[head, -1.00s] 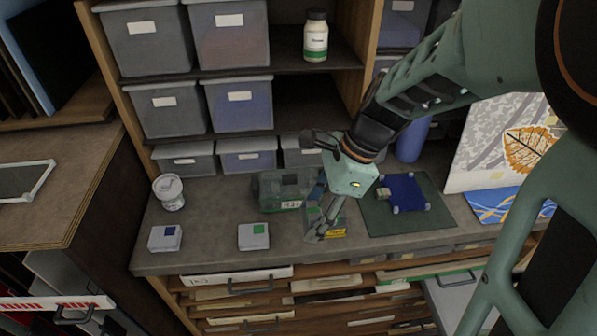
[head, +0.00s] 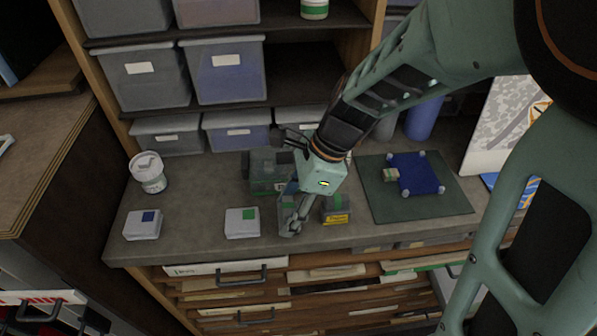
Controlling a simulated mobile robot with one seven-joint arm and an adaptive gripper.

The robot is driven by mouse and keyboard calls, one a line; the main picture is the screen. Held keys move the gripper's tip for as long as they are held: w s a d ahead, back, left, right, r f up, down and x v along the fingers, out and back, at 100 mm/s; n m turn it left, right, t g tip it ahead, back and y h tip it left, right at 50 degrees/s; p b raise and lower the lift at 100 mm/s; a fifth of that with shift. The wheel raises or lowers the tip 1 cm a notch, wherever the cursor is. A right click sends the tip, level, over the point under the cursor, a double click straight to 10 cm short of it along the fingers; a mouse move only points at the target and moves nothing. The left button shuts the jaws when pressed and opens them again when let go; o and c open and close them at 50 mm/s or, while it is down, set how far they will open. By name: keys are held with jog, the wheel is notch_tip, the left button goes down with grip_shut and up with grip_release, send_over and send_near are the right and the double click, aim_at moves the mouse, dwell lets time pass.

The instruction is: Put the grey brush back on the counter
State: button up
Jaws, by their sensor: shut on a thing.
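My gripper (head: 290,228) points down, low over the front of the grey counter (head: 190,222). It is shut on a small greyish thing, which I take to be the grey brush (head: 285,208). The fingers and wrist hide most of the brush, so its shape is unclear. I cannot tell whether it touches the counter.
Left are a green-marked box (head: 242,224), a blue-marked box (head: 142,226) and a white tub (head: 148,174). Right is a dark green mat (head: 385,206) with a blue sheet. Counter between green-marked box and gripper is clear.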

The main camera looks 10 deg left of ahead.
jog(key=shift+f, duration=0.15)
jog(key=o, duration=1.1)
jog(key=shift+o, duration=0.2)
jog(key=shift+r, duration=0.3)
jog(key=v, duration=1.1)
jog(key=shift+r+p, duration=0.4)
jog(key=shift+d, duration=0.15)
